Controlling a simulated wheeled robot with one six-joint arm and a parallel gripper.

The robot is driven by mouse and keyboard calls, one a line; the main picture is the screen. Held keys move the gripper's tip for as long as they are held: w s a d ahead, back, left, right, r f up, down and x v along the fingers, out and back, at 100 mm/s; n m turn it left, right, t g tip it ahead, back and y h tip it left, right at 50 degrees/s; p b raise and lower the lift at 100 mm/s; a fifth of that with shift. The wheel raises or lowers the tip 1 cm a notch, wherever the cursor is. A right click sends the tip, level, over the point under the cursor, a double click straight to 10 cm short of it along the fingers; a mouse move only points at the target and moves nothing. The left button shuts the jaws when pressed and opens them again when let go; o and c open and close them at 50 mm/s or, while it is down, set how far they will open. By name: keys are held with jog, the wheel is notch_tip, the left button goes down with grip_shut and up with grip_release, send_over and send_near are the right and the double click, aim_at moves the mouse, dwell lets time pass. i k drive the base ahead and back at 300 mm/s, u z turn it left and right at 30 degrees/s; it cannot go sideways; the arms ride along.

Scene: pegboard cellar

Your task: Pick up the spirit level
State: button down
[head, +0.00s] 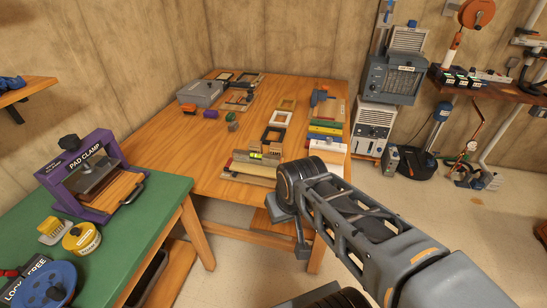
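What looks like the spirit level (254,157) is a pale bar with a small yellow-green vial, near the front edge of the wooden table. It lies among other small pieces, so its ends are hard to make out. My gripper (290,228) is at the table's front edge, to the right of and nearer than the level, apart from it in the picture. My wrist hides part of the table's front right corner. The gripper's fingers are dark and seen from behind, so their opening is unclear.
The wooden table (182,143) also bears a grey box (200,93), several frames and a row of coloured strips (325,131) at right. A green bench (150,226) with a purple pad clamp (70,190) stands at left. Heaters stand behind at right. Bare floor shows at right.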

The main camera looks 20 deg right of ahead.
aim_at(272, 161)
jog(key=z, duration=0.1)
jog(key=i, duration=0.85)
